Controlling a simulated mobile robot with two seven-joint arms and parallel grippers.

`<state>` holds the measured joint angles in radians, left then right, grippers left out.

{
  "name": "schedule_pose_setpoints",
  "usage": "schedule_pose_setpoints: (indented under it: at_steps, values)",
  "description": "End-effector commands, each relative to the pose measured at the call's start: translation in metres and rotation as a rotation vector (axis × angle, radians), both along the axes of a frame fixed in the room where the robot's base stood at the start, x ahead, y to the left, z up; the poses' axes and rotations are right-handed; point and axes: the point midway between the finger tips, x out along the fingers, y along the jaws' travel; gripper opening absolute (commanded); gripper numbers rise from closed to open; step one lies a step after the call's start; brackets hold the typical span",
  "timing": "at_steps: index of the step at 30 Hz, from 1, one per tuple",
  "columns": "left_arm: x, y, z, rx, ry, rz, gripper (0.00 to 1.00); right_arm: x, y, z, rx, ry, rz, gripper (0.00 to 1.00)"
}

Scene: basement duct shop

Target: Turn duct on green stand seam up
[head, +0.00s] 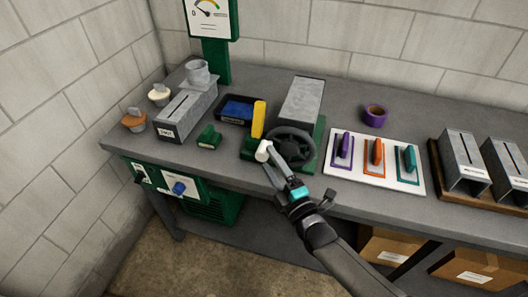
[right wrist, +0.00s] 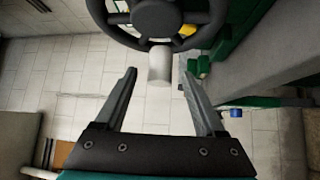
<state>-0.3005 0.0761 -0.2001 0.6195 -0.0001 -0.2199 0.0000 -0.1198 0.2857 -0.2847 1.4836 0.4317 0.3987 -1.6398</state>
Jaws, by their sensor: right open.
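The duct (head: 303,97) lies on the green stand (head: 318,140), its plain grey top face showing. I see no seam on that face. A dark handwheel (head: 290,133) stands at the stand's near end, with a pale cylindrical knob (head: 263,151) at its lower left. My right gripper (head: 277,168) is open at the knob. In the right wrist view, the knob (right wrist: 160,65) is between the tips of the open gripper (right wrist: 160,76), with a gap to each finger. The handwheel (right wrist: 150,15) is just beyond. My left gripper is not in view.
A yellow upright piece (head: 258,118) stands close left of the wheel. A black tray with blue contents (head: 238,110) and a slotted grey box (head: 185,112) are further left. A white board (head: 370,178) with several handled tools and a purple roll (head: 375,115) are right.

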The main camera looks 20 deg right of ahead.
Motion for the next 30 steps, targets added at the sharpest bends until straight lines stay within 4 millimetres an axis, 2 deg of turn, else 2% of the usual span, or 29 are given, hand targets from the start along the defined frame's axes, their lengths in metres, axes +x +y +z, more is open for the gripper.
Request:
schedule_pose_setpoints:
  at_steps: [3, 9, 21, 30]
  values:
    - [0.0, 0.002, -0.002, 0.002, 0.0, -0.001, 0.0, 0.018, 0.003, 0.002, 0.0, -0.002, 0.001, 0.72]
    - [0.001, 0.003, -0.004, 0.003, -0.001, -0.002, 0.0, 0.035, 0.007, 0.004, 0.0, 0.0, 0.0, 0.72]
    - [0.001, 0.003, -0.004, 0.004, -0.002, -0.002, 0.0, 0.04, 0.008, 0.004, 0.001, 0.001, 0.0, 0.72]
    - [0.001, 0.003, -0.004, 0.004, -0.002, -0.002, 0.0, 0.04, 0.008, 0.004, 0.0, 0.001, 0.0, 0.38]
